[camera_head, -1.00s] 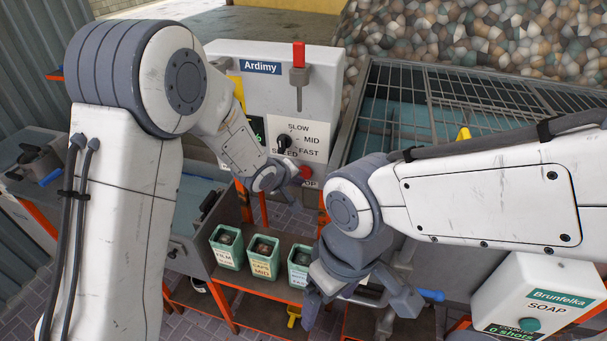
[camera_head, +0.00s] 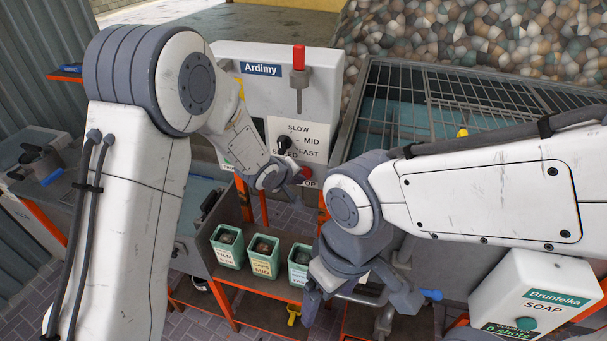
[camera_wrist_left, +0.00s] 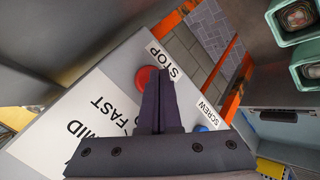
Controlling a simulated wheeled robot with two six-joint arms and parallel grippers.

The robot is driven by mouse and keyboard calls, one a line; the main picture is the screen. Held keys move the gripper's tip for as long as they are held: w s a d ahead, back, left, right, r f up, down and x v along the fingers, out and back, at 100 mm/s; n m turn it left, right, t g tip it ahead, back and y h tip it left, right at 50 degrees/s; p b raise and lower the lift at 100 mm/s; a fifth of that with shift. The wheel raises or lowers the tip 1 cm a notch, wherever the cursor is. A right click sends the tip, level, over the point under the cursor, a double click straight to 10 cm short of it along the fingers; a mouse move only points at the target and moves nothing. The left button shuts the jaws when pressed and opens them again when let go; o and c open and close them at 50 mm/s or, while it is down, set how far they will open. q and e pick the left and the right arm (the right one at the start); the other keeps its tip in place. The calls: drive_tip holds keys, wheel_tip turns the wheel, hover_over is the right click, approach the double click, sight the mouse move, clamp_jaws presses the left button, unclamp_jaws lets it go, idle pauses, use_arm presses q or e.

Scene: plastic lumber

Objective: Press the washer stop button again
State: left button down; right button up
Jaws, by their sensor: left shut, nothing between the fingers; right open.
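The red washer stop button (camera_head: 306,173) sits low on the grey Ardimy control panel (camera_head: 325,75), below the speed dial. In the left wrist view the red button (camera_wrist_left: 146,78) shows beside the word STOP, partly covered by my fingers. My left gripper (camera_head: 298,179) is shut and empty, right in front of the lower panel. Its fingertips (camera_wrist_left: 158,75) overlap the button's edge in the left wrist view; I cannot tell whether they touch it. My right gripper (camera_head: 360,300) is open and empty, lower and to the right.
A blue button (camera_wrist_left: 201,128) marked SCREW lies close to my left fingers. A black speed dial (camera_head: 284,143) and a red-handled lever (camera_head: 299,62) are on the panel. Green bins (camera_head: 228,247) stand on a shelf below. A soap dispenser (camera_head: 530,295) is at lower right.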

use_arm(q)
drive_tip(key=shift+w+d+p, duration=0.15)
drive_tip(key=shift+w+p, duration=0.2)
drive_tip(key=shift+w, duration=0.05)
drive_tip(key=shift+s, duration=0.1)
idle(0.5)
drive_tip(key=shift+s+a, duration=0.3)
drive_tip(key=shift+s, duration=0.5)
drive_tip(key=shift+s+a+b, duration=0.25)
drive_tip(key=shift+s, duration=0.55)
drive_tip(key=shift+s+a+b, duration=0.3)
drive_tip(key=shift+s, duration=0.45)
drive_tip(key=shift+s+a+b, duration=0.25)
drive_tip(key=shift+s, duration=0.55)
